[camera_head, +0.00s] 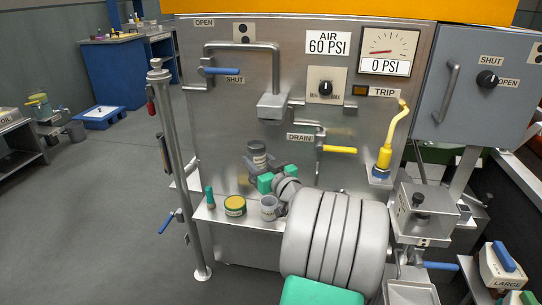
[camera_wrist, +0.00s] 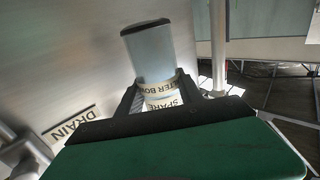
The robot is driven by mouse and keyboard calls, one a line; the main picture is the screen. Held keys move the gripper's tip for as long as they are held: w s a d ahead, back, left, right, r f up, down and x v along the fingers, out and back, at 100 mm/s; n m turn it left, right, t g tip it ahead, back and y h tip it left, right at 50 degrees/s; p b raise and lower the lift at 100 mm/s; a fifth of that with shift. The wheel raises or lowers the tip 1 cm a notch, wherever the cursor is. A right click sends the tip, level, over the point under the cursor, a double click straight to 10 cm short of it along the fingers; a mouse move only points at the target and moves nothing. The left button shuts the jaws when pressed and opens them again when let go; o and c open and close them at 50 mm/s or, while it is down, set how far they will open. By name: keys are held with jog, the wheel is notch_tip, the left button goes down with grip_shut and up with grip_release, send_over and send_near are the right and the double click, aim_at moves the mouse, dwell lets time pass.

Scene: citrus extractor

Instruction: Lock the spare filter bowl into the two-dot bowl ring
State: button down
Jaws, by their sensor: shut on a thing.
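My gripper (camera_head: 263,172) is shut on the spare filter bowl (camera_head: 257,152), a small grey cylinder with a dark end, held above the steel shelf in front of the panel. In the wrist view the bowl (camera_wrist: 150,52) stands up between the fingers (camera_wrist: 158,98), with a cream label reading SPARE and part of FILTER BOWL. A plate with dark dots (camera_head: 243,33) is on the panel at upper left. A steel block (camera_head: 272,106) hangs from the bent pipe above the bowl, apart from it. I cannot tell whether it is the two-dot ring; its underside is hidden.
A green bottle (camera_head: 210,197), a yellow-green tin (camera_head: 235,205) and a grey mug (camera_head: 269,207) stand on the shelf below. The blue SHUT valve handle (camera_head: 222,71) and yellow DRAIN handle (camera_head: 340,149) stick out. A steel post (camera_head: 178,165) stands at left.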

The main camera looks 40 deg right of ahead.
jog(key=shift+m+h, duration=0.4)
jog(key=shift+h, duration=0.2)
jog(key=d, duration=0.3)
jog(key=s+d, duration=0.1)
jog(key=d, duration=0.1)
jog(key=shift+f, duration=0.35)
jog(key=shift+s+a+f+b, duration=0.15)
jog(key=shift+s+b, duration=0.05)
jog(key=shift+b, duration=0.35)
notch_tip(320, 180, up, 6)
jog(key=p, duration=0.3)
jog(key=shift+r, duration=0.2)
jog(key=shift+r, duration=0.1)
jog(key=shift+r+p, duration=0.3)
jog(key=shift+r+p, duration=0.3)
jog(key=shift+r, duration=0.3)
jog(key=shift+r, duration=0.2)
